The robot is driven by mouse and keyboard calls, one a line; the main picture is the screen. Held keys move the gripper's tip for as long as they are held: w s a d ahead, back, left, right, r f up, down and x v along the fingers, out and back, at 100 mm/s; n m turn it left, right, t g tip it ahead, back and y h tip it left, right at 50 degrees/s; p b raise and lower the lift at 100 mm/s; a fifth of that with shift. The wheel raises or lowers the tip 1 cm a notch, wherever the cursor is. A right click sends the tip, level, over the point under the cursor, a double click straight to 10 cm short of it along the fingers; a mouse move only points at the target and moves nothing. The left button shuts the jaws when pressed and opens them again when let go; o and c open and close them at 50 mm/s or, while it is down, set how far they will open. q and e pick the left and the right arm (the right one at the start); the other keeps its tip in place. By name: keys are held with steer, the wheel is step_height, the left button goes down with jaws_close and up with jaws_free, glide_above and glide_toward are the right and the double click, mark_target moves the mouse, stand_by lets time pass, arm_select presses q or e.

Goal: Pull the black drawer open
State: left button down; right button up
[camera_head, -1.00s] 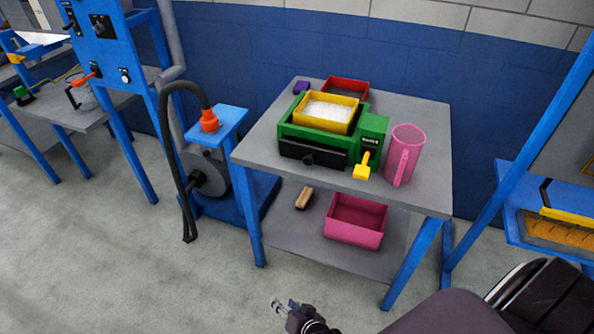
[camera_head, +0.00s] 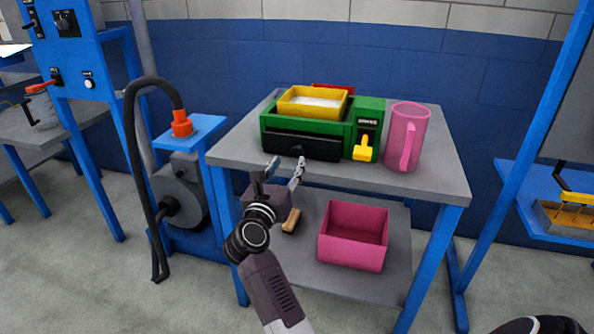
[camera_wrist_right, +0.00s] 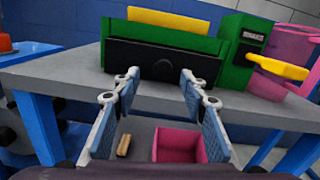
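The black drawer (camera_head: 302,146) is the low front of a green machine (camera_head: 362,110) on a grey table, and it looks shut. A small dark knob (camera_head: 298,150) sits at the middle of its front. My right gripper (camera_head: 284,163) is open and empty just in front of and below the drawer. In the right wrist view the drawer (camera_wrist_right: 140,58) lies ahead beyond the open fingers (camera_wrist_right: 160,95), and its knob (camera_wrist_right: 163,69) shows between the fingertips, apart from them. My left gripper is not in view.
A yellow tray (camera_head: 313,101) with white contents sits on top of the machine. A yellow lever (camera_head: 363,149) and a pink mug (camera_head: 407,138) stand to the right. The grey table edge (camera_head: 400,184) is near my gripper. A pink bin (camera_head: 353,236) and a brush (camera_head: 292,220) lie on the lower shelf.

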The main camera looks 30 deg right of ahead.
mark_target(296, 152)
steer(key=shift+m, duration=0.8)
steer(key=x, duration=0.7)
steer(key=shift+d+f+b, duration=0.1)
steer(key=shift+d+b, duration=0.2)
steer(key=shift+d, duration=0.2)
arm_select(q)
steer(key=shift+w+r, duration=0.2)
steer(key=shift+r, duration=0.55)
arm_select(e)
steer(key=shift+c, duration=0.4)
jaws_close()
